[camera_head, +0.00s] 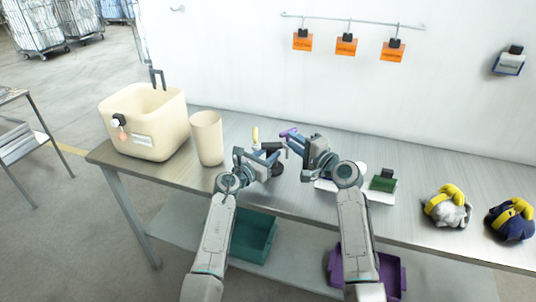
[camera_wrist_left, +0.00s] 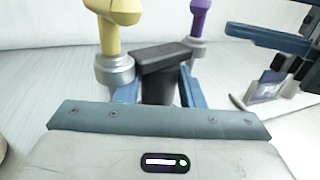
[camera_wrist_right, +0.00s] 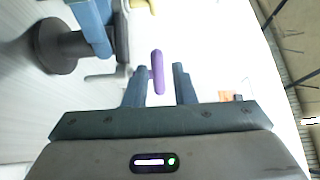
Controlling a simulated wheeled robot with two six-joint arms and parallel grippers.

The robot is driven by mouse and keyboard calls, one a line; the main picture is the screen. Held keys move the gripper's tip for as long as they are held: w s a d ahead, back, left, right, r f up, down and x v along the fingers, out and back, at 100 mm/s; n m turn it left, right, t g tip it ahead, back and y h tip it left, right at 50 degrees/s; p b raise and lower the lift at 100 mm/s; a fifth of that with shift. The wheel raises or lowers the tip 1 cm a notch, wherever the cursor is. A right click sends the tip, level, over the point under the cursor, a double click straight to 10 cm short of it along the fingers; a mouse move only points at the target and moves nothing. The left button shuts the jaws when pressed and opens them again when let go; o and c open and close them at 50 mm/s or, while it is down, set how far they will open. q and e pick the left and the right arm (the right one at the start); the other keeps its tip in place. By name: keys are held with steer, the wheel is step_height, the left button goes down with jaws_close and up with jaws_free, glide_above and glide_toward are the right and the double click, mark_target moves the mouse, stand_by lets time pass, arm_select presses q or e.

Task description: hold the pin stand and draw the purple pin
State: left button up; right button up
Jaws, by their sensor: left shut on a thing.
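The pin stand has a dark round base (camera_wrist_right: 55,48) and a dark grey post (camera_wrist_left: 158,75). My left gripper (camera_head: 265,155) is shut on the post; its fingers (camera_wrist_left: 160,88) lie on either side of it. The yellow pin (camera_wrist_left: 120,12) and the purple pin (camera_wrist_left: 201,18) stand in silver holders on opposite sides of the post. In the head view the purple pin (camera_head: 289,132) is just left of my right gripper (camera_head: 300,143). In the right wrist view the purple pin's head (camera_wrist_right: 157,72) shows between my right gripper's fingertips (camera_wrist_right: 158,76), with gaps on both sides.
A cream bin (camera_head: 145,130) and a beige cup (camera_head: 207,140) stand on the table's left. A green block (camera_head: 383,184) and two sling bags, grey (camera_head: 445,212) and navy (camera_head: 510,224), lie to the right. Orange tags (camera_head: 346,47) hang on the wall rail.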

steer(key=x, duration=0.2)
steer(key=shift+w+a, duration=0.2)
steer(key=s+d+n+g+y, duration=0.3)
steer(key=s+d, duration=0.3)
steer(key=d, duration=0.3)
steer(key=shift+n+g, duration=0.3)
steer(key=shift+g, duration=0.2)
steer(key=x, duration=1.1)
steer(key=shift+r, duration=0.2)
steer(key=s+d+t, duration=0.1)
steer(key=s+d, duration=0.7)
steer(key=d, duration=0.1)
steer(key=shift+m+t+h, duration=0.3)
steer(key=shift+m, duration=0.2)
steer(key=x, duration=1.2)
steer(key=shift+w, duration=0.1)
steer(key=s+d+g+y, duration=0.1)
steer(key=s+d, duration=0.5)
steer(key=d, duration=0.4)
steer(key=shift+s, duration=0.4)
